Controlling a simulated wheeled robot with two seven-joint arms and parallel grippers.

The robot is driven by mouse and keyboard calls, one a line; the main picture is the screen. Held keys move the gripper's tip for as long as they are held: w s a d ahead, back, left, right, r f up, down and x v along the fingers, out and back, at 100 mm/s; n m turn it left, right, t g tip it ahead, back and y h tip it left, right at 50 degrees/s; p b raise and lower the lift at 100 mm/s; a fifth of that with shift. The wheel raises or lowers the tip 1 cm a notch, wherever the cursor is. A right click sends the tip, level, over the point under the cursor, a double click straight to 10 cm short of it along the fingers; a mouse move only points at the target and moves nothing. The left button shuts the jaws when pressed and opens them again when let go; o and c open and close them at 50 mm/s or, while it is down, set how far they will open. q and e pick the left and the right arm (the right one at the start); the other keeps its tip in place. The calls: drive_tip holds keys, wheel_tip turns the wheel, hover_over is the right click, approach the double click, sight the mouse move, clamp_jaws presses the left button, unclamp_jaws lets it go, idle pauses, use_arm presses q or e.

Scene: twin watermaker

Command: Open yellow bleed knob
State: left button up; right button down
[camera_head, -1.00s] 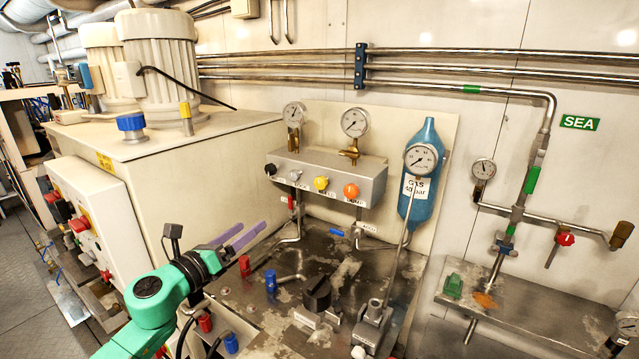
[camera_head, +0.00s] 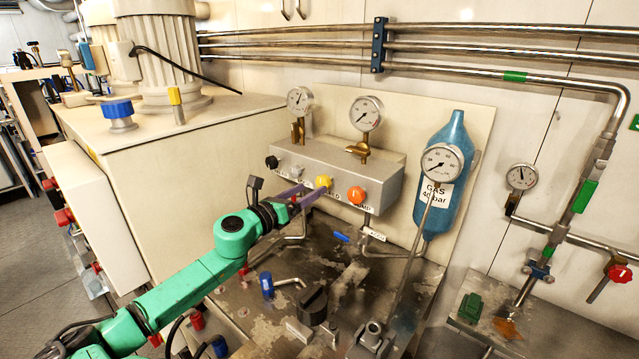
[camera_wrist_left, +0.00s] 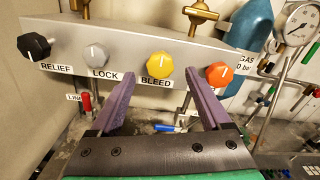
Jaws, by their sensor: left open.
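The yellow bleed knob (camera_head: 323,182) is on the front of a grey valve box (camera_head: 337,160), third from the left. In the left wrist view the yellow knob (camera_wrist_left: 159,65) sits above the label BLEED, with a white mark on its face pointing up. My left gripper (camera_head: 306,193) is in front of the box, close to the yellow knob. In the left wrist view the purple fingers of my left gripper (camera_wrist_left: 158,95) are spread and empty, with the knob seen between them and beyond their tips. No contact shows. My right gripper is not in view.
An orange knob (camera_wrist_left: 218,74) is right of the yellow one; a grey lock knob (camera_wrist_left: 96,56) and a black relief knob (camera_wrist_left: 34,46) are left. A blue gas bottle (camera_head: 446,170) with a gauge stands to the right. Pipes and a metal bench (camera_head: 350,270) lie below.

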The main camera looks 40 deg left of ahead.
sight(321, 184)
use_arm(q)
drive_tip(key=w, duration=0.4)
drive_tip(key=shift+w, duration=0.5)
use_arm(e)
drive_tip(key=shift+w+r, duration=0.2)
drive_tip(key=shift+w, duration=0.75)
use_arm(q)
drive_tip(key=shift+w, duration=0.1)
clamp_jaws()
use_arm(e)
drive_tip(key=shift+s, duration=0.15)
